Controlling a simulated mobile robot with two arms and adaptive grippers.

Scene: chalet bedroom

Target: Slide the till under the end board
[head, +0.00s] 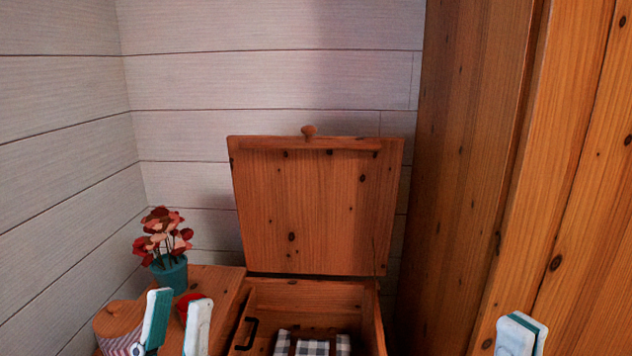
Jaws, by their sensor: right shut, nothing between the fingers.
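An open wooden chest (358,297) stands at the bottom centre, its lid (316,215) raised against the wall. Inside its left part a dark handle (251,331) shows, perhaps on the till; the till's outline is not clear. A flat wooden board (216,281) lies along the chest's left side, perhaps the end board. My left gripper (179,298) is open and empty, in front of the board, left of the handle. My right gripper (522,322) is shut and empty, well right of the chest.
A teal pot of red flowers (168,272) stands on the board's far left. A round lidded basket (118,322) and a small red thing (188,303) are near my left gripper. A tall wooden cabinet (470,170) closes off the right side.

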